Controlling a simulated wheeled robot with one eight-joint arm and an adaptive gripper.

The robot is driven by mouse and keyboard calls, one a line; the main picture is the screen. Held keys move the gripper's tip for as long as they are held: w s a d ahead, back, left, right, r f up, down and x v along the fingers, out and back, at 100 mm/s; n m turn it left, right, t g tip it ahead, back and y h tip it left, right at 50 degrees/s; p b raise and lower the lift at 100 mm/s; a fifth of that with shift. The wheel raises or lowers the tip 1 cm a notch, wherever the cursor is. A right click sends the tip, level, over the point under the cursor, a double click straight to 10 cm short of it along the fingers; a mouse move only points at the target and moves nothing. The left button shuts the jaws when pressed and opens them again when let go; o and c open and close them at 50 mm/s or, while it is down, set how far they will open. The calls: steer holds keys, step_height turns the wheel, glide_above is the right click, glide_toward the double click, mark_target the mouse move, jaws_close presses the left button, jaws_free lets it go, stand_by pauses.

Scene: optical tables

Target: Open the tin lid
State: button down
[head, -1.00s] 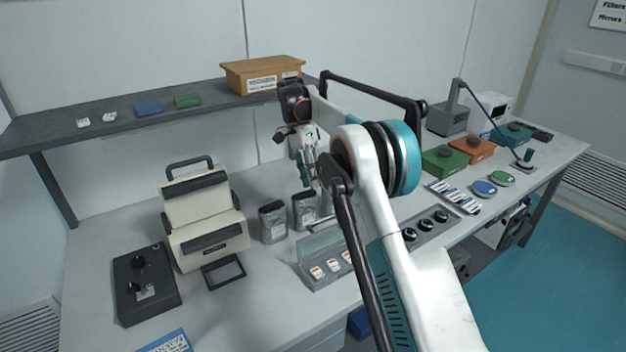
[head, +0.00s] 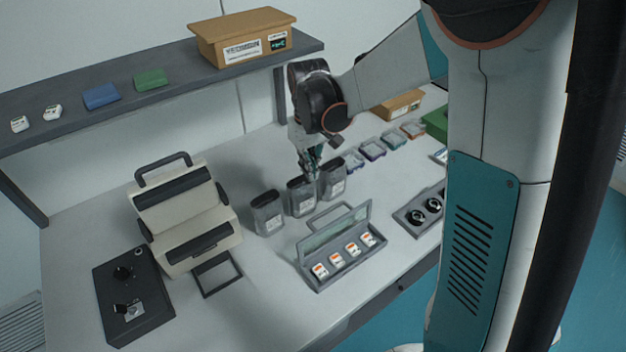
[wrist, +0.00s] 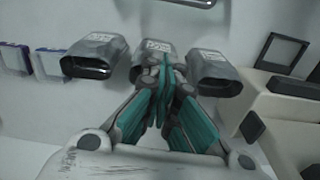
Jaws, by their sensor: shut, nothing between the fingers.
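Three grey tins with pale labels stand in a row on the table: a left one (head: 267,214), a middle one (head: 301,199) and a right one (head: 334,182). My gripper (head: 311,174) points down at the top of the middle tin, its fingers shut with nothing between them. In the wrist view, my gripper (wrist: 163,65) covers much of the middle tin (wrist: 150,48). The outer tins (wrist: 97,50) (wrist: 214,72) show dark tops there; I cannot tell whether these are lids or openings. Whether the fingertips touch the middle tin is unclear.
A grey case (head: 325,272) with a raised clear lid and several white-orange pieces stands in front of the tins. A beige device (head: 185,215) and a black control box (head: 130,305) are at left. A shelf (head: 180,88) with a cardboard box (head: 243,38) runs behind.

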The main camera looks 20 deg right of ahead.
mark_target(331, 225)
steer(key=shift+n, duration=0.3)
steer(key=f+b, duration=0.1)
steer(key=f, duration=0.5)
steer(key=f+b, duration=0.1)
steer(key=f, duration=0.3)
steer(key=shift+s+b, duration=0.3)
steer(key=shift+s, duration=0.05)
steer(key=s, duration=0.1)
steer(key=s+d+r, duration=0.1)
steer(key=s, duration=0.1)
steer(key=shift+r, duration=0.1)
steer(key=shift+s, duration=0.1)
steer(key=shift+s+d+r+t, duration=0.2)
steer(key=shift+s+r+t, duration=0.2)
steer(key=shift+s, duration=0.1)
steer(key=shift+s+d+r+t, duration=0.2)
steer(key=shift+s+r+t, duration=0.2)
steer(key=shift+s, duration=0.1)
